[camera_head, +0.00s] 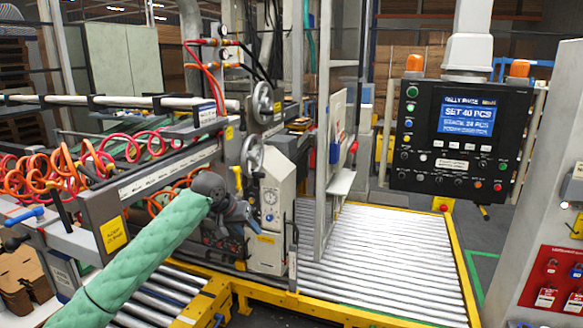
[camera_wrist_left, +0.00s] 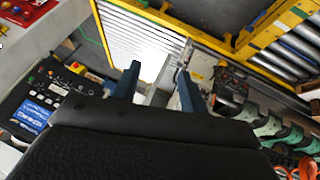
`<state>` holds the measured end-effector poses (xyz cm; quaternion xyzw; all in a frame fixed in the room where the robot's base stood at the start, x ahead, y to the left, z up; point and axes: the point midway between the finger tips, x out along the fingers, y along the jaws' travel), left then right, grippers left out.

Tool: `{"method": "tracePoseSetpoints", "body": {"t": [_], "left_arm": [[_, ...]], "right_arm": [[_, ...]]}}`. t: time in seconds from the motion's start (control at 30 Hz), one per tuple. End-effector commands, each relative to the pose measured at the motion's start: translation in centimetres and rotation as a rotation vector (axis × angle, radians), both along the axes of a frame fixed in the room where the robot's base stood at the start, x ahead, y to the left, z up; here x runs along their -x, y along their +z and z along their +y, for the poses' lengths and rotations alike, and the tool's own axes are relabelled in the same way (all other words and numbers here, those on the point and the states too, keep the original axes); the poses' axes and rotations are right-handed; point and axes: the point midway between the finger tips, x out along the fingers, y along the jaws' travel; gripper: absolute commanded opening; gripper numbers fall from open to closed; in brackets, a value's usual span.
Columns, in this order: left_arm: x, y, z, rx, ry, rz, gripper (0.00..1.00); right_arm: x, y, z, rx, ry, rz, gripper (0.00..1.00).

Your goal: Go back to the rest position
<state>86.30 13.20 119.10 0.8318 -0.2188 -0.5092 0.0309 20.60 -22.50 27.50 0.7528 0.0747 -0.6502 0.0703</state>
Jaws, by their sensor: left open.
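My left arm, in a green padded sleeve, comes in from the lower left of the head view. My left gripper (camera_head: 247,212) is beside the pale machine housing (camera_head: 270,200) with the handwheels above it. I cannot tell in the head view whether it touches the housing. In the left wrist view, the two blue fingers of the left gripper (camera_wrist_left: 158,88) stand apart with nothing held between them. My right gripper is in neither view.
A roller conveyor (camera_head: 375,255) with a yellow frame lies right of the machine and is empty. A control panel (camera_head: 462,140) hangs at the right. Coiled red and orange hoses (camera_head: 60,170) run along the machine at left. A red lockout board (camera_head: 553,283) is at lower right.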

Motion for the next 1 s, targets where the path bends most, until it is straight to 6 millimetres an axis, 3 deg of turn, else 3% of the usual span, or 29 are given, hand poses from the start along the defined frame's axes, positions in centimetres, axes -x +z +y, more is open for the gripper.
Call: {"method": "tracePoseSetpoints", "body": {"t": [0.03,0.27,0.57,0.77,1.0], "left_arm": [[0.0,-2.8,-0.2,0.008,0.005,0.008,0.43],[-0.1,-13.4,-0.2,0.028,0.044,0.012,0.43],[2.5,-28.0,0.3,0.023,0.095,0.026,0.43],[5.9,-37.9,0.9,0.003,0.127,0.043,0.43],[12.2,-49.6,1.9,-0.042,0.158,0.071,0.43]], "right_arm": [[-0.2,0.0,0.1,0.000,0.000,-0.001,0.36],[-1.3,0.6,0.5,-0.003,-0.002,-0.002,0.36],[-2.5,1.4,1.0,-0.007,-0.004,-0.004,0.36],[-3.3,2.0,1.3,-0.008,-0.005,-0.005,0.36],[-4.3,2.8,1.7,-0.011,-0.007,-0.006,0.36]]}}
